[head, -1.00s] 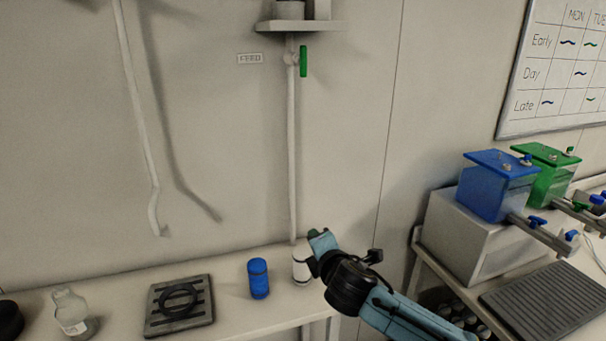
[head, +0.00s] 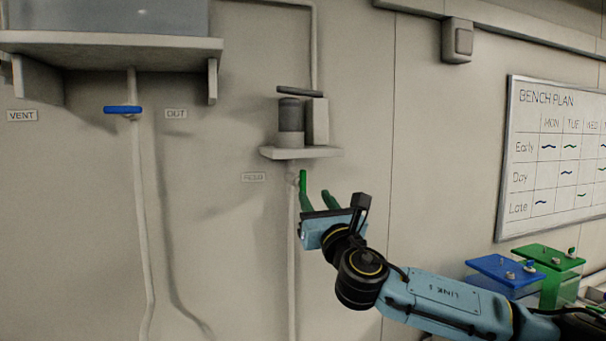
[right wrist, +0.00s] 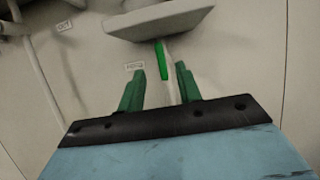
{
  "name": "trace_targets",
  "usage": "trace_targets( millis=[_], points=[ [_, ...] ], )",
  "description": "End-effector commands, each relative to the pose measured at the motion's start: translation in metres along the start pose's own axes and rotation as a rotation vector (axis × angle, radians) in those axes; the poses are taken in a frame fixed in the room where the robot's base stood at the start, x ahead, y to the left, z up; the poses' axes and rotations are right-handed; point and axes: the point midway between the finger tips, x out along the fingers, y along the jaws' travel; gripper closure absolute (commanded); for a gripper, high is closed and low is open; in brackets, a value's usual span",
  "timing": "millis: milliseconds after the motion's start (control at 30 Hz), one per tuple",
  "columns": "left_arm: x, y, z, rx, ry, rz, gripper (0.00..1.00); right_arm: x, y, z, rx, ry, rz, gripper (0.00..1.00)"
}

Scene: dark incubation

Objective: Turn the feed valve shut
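The feed valve's green handle (head: 303,184) hangs upright on a white pipe (head: 291,260) below a small wall shelf, with the FEED label (head: 254,177) to its left. It also shows in the right wrist view (right wrist: 161,60), pointing along the pipe. My right gripper (head: 317,198) is raised just in front of the handle. In the right wrist view its green fingers (right wrist: 160,80) are apart, with the handle beyond and between them in the picture. I see no contact. My left gripper is not in view.
The small shelf (head: 300,153) with a grey pump-like device (head: 291,122) juts out just above the handle. A blue handle (head: 123,109) sits on another pipe to the left. Blue (head: 505,271) and green (head: 548,257) lidded boxes stand at lower right. The wall around the valve is clear.

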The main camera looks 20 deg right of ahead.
Motion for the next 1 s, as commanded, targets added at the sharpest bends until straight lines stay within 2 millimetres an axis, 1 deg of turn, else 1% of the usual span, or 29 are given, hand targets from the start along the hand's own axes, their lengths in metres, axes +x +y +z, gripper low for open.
trace_targets(
  millis=[33, 200, 400, 500, 700, 1000],
  points=[
    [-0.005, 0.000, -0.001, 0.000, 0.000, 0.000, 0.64, 0.011, 0.000, 0.002, 0.000, 0.000, -0.002, 0.65],
    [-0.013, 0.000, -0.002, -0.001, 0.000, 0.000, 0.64, 0.039, 0.000, 0.003, 0.001, -0.001, -0.002, 0.65],
    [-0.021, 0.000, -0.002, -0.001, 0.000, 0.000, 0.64, 0.067, 0.000, 0.002, 0.001, 0.000, -0.002, 0.65],
    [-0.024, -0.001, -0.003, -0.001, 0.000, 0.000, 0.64, 0.078, 0.000, 0.001, 0.002, 0.001, -0.001, 0.65],
    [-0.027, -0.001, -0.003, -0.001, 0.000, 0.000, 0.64, 0.091, 0.001, 0.000, 0.002, 0.001, 0.000, 0.65],
    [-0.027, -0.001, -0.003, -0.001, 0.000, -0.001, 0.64, 0.093, 0.000, -0.001, 0.003, 0.001, 0.000, 0.65]
  ],
)
